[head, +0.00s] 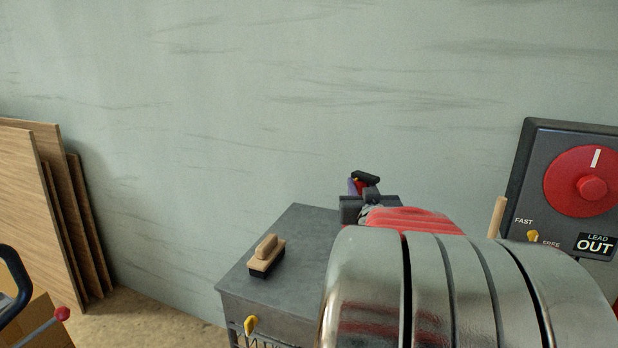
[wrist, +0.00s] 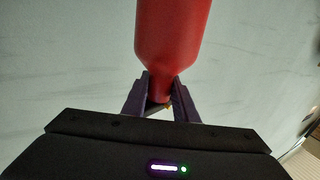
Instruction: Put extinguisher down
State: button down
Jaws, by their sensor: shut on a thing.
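In the wrist view a red extinguisher (wrist: 172,30) fills the upper middle, its body narrowing towards my gripper (wrist: 161,80). The purple fingers are shut around its narrow neck end. In the head view my gripper (head: 354,187) shows only in part, above the far right part of a grey cabinet top (head: 300,235). A small black handle-like part (head: 367,178) shows beside it and seems to belong to the extinguisher. My arm hides most of the gripper and the extinguisher's body there. I cannot tell whether the extinguisher touches any surface.
A wooden brush (head: 267,255) lies on the left part of the cabinet top. A yellow hook (head: 250,325) is on the cabinet's front. A dark panel with a red dial (head: 560,180) stands at right. Wooden boards (head: 40,200) lean on the wall at left.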

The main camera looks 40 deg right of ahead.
jog(key=shift+f, duration=0.35)
jog(key=c, duration=1.9)
grip_release()
jog(key=shift+f, duration=0.4)
jog(key=o, duration=0.5)
jog(key=shift+r, duration=0.2)
